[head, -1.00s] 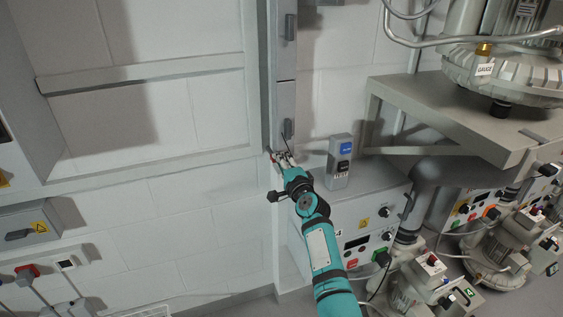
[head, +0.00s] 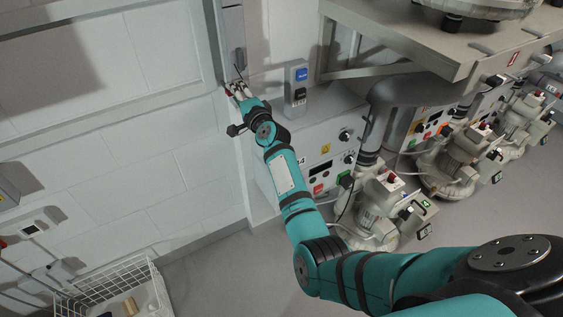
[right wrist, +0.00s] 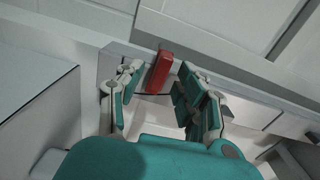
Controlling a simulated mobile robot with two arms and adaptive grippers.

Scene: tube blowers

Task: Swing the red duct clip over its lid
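The red duct clip (right wrist: 159,72) shows in the right wrist view as a short red bar on the edge of the grey duct (right wrist: 220,80). My right gripper (right wrist: 160,88) is open, with one finger on either side of the clip and visible gaps between. In the head view, my right gripper (head: 237,88) is at the lower end of the upright grey duct (head: 232,22) on the wall. Only a little red shows beside the fingers there, and the clip is mostly hidden. Which part is the lid I cannot tell for sure. My left gripper is out of view.
A grey control box (head: 297,82) stands on the cabinet (head: 318,130) just right of the gripper. A metal shelf (head: 400,45) and several pumps (head: 375,215) are further right. A white wire basket (head: 120,290) is at lower left, with bare floor beside it.

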